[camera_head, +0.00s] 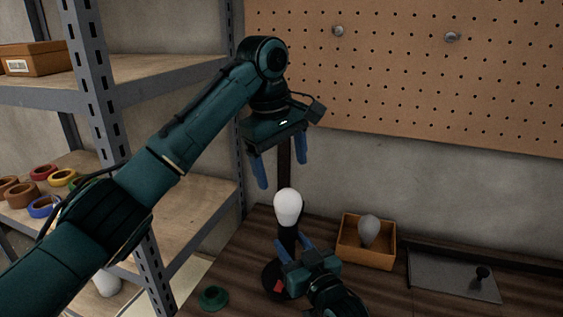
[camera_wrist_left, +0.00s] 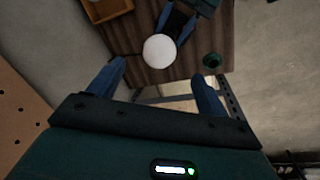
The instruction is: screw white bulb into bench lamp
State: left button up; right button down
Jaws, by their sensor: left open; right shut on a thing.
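The white bulb (camera_head: 288,206) stands upright on top of the black bench lamp (camera_head: 272,277); how deep it sits in the socket I cannot tell. My left gripper (camera_head: 282,174) is open and empty, fingers pointing down, above the bulb. In the left wrist view the bulb (camera_wrist_left: 159,50) shows beyond and between my left fingertips (camera_wrist_left: 159,72), not held by them. My right gripper (camera_head: 294,246) is shut on the lamp's dark upright part below the bulb. Its fingers partly hide the lamp, and a red patch shows near the base.
An orange box (camera_head: 352,253) holding a grey bulb (camera_head: 369,230) stands right of the lamp. A grey tray (camera_head: 440,279) with a black knobbed piece lies farther right. A green ring (camera_head: 213,297) lies left of the lamp. A metal shelf (camera_head: 150,85) is at left, a pegboard (camera_head: 420,75) behind.

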aim_at(290, 209)
pick_arm(q)
jog(key=f, duration=0.4)
jog(key=w+d+f, duration=0.1)
jog(key=f, duration=0.7)
jog(key=shift+w+d, duration=0.25)
jog(key=shift+d, duration=0.1)
jog(key=shift+c, duration=0.4)
jog(key=shift+r, duration=0.1)
jog(key=c, duration=1.1)
jog(key=o, duration=1.2)
jog(key=r, duration=0.4)
jog(key=s+a+r, duration=0.1)
jog(key=r, duration=0.6)
jog(key=shift+s+a+r, duration=0.25)
jog(key=shift+a+r, duration=0.15)
pick_arm(e)
jog(key=c, duration=0.7)
grip_release()
jog(key=shift+c, duration=0.2)
